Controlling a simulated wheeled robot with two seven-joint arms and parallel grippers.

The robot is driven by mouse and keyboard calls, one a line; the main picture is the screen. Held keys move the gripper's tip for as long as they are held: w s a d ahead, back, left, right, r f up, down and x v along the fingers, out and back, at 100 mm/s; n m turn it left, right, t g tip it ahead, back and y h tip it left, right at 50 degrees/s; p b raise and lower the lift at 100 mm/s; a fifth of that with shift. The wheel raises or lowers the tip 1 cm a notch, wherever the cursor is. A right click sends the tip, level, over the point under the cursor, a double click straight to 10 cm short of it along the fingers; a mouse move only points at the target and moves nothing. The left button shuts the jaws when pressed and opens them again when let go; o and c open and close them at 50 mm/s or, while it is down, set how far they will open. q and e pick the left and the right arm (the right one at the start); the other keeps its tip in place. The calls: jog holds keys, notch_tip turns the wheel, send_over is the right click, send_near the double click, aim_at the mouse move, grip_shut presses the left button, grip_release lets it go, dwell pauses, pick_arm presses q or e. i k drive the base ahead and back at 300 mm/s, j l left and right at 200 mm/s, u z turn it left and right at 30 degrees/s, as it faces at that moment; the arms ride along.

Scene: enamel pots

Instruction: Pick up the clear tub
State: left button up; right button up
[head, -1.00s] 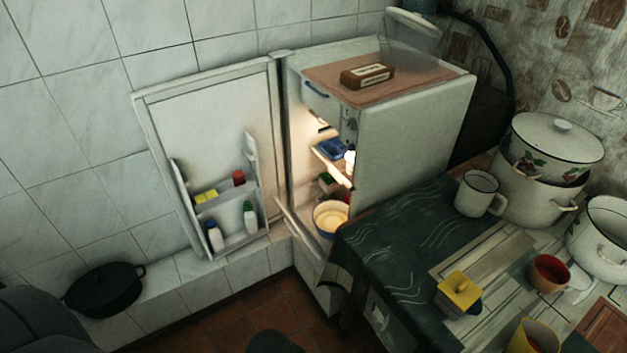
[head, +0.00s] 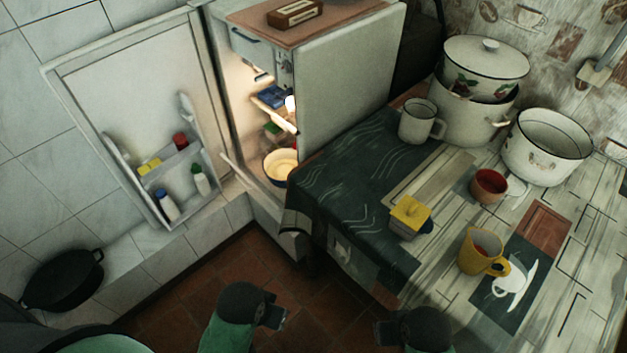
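I see no clear tub in the current head view. About a second ago a see-through container with a pale lid stood at the back of the fridge top, and that spot is now cut off by the upper edge. My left gripper (head: 273,317) is low in the picture above the tiled floor, with nothing seen in it. My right gripper (head: 384,331) is at the bottom, below the table's near edge, also with nothing seen in it. The fingers of both are too small and dark to read.
The fridge (head: 345,85) stands open, with a brown box (head: 294,13) on top and a bowl (head: 280,165) inside. The table holds a yellow-topped container (head: 409,214), a yellow mug (head: 481,252), a red cup (head: 488,186), a white mug (head: 418,122) and pots (head: 546,146).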

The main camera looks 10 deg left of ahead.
aim_at(406, 233)
jog(key=k+l, duration=0.4)
jog(key=l, duration=0.15)
jog(key=k+l, duration=0.15)
jog(key=l, duration=0.25)
jog(key=k+l, duration=0.15)
jog(key=l, duration=0.25)
jog(key=k+l, duration=0.15)
jog(key=l, duration=0.25)
jog(key=k+l, duration=0.1)
jog(key=l, duration=0.35)
jog(key=k+l, duration=0.15)
jog(key=l, duration=0.55)
jog(key=i+l+u, duration=0.1)
jog(key=l, duration=0.2)
